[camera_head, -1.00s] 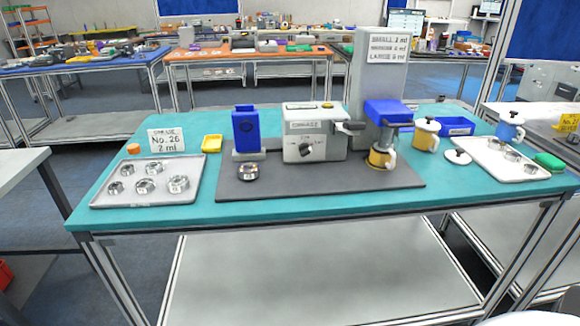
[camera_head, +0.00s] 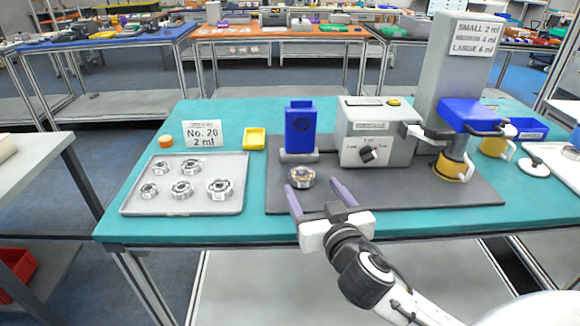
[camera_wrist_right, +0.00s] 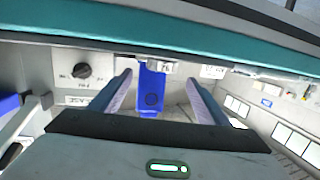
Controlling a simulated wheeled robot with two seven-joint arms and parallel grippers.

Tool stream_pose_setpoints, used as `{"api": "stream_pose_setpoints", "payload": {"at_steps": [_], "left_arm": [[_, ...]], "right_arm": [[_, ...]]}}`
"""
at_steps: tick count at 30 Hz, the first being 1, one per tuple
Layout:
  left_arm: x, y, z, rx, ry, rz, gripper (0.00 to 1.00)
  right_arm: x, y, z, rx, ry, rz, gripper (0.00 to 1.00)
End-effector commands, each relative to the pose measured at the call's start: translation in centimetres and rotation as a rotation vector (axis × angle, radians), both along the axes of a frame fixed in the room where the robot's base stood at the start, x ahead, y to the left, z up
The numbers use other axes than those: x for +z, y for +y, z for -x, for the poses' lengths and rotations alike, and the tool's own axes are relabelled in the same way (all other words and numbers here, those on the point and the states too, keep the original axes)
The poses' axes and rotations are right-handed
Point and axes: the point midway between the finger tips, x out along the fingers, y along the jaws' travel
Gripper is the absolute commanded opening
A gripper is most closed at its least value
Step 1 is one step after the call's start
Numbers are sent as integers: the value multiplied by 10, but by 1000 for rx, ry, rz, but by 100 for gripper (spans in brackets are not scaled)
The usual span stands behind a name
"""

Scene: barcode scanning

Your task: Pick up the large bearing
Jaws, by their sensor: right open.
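Several silvery ring bearings lie on a grey tray (camera_head: 232,206) at the left of the teal table. The one at the tray's front right (camera_head: 219,189) looks the largest there. Another bearing (camera_head: 302,177) with a darker, brownish centre lies on the dark grey mat in front of the blue upright holder (camera_head: 301,130). My right gripper (camera_head: 313,186) is open, its two purple-grey fingers pointing at the bearing on the mat. I see no contact. My left gripper is not in view.
A grey machine with a dial (camera_head: 375,140) stands right of the holder. A number sign (camera_head: 203,134), a yellow bin (camera_head: 254,139) and an orange cap (camera_head: 165,141) sit behind the tray.

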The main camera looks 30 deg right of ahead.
Motion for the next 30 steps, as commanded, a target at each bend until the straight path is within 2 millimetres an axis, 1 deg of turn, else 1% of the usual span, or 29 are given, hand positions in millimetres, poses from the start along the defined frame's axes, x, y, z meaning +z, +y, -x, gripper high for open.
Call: {"api": "stream_pose_setpoints", "payload": {"at_steps": [1,4,6,9,13,18,21,24,30], "left_arm": [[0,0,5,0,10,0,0],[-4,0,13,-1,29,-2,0],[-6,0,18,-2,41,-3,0],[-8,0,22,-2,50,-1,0],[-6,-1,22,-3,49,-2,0],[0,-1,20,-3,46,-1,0],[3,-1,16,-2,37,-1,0],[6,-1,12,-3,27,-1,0],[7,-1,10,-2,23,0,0]], "right_arm": [[1,-3,-8,0,-1,5,70],[-2,-8,-23,1,-1,4,70],[-4,-11,-31,0,-1,3,70],[-6,-13,-37,0,1,3,70],[-9,-15,-47,1,1,4,70],[-17,-20,-71,0,0,6,70],[-19,-24,-81,1,1,4,70],[-21,-26,-86,1,2,2,70],[-22,-26,-86,1,2,1,70]]}}
